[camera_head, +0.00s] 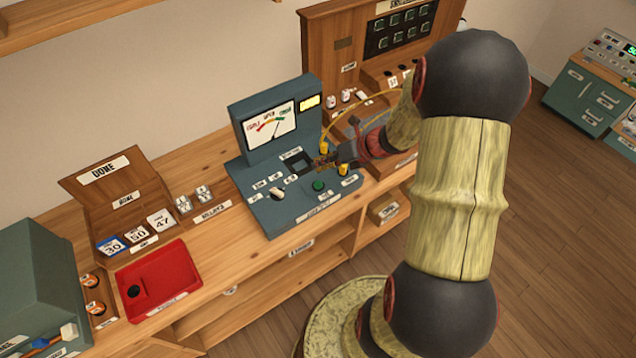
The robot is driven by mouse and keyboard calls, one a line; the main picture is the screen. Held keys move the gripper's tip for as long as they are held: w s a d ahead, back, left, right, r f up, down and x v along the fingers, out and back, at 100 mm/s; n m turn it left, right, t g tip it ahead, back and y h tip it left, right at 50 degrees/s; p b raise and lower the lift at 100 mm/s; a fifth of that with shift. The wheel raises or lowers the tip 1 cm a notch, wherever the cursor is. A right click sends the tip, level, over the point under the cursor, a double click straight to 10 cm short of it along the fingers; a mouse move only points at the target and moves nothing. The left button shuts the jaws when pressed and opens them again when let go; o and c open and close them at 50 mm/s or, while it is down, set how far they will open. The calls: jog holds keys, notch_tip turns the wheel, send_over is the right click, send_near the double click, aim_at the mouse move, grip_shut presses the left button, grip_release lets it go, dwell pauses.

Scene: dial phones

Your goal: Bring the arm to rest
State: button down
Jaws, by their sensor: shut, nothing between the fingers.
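My arm rises from the lower right, bends at the top, and reaches down and left toward the bench. My gripper (318,163) is at its far end, shut and empty, over the blue-grey tester (263,208). It is close to the tester's top panel, near a dark square recess; I cannot tell whether it touches. A green button (319,185) sits on the panel just below the gripper. Part of the tester is hidden behind the gripper.
A red tray (172,300) and a wooden DONE rack (110,200) with numbered cards stand left on the bench. A yellow cable (357,103) arcs beside my forearm. A wooden board with dark panels (345,30) stands behind. Open floor (560,220) lies at right.

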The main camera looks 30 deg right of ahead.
dwell(0.3)
jog(key=shift+n, duration=0.5)
jog(key=s+n, duration=0.1)
jog(key=s+a+f+n+g, duration=0.1)
jog(key=n, duration=0.1)
jog(key=s+n, duration=0.1)
jog(key=n, duration=0.1)
jog(key=shift+s+a+f, duration=0.2)
jog(key=shift+a+f, duration=0.1)
jog(key=shift+a, duration=0.1)
jog(key=s+a+r+n+g+h, duration=0.2)
jog(key=s+a+r+n+h, duration=0.15)
jog(key=s+r+n, duration=0.7)
jog(key=s+a+r+n+g+h, duration=0.2)
jog(key=s+a+r+n, duration=0.3)
jog(key=n, duration=1.1)
jog(key=s+a+r+n+t, duration=0.1)
jog(key=a+r+n+t, duration=0.2)
jog(key=r, duration=0.7)
jog(key=shift+s+a+r+n, duration=0.15)
jog(key=shift+s+a+n, duration=0.05)
jog(key=shift+a+n, duration=0.7)
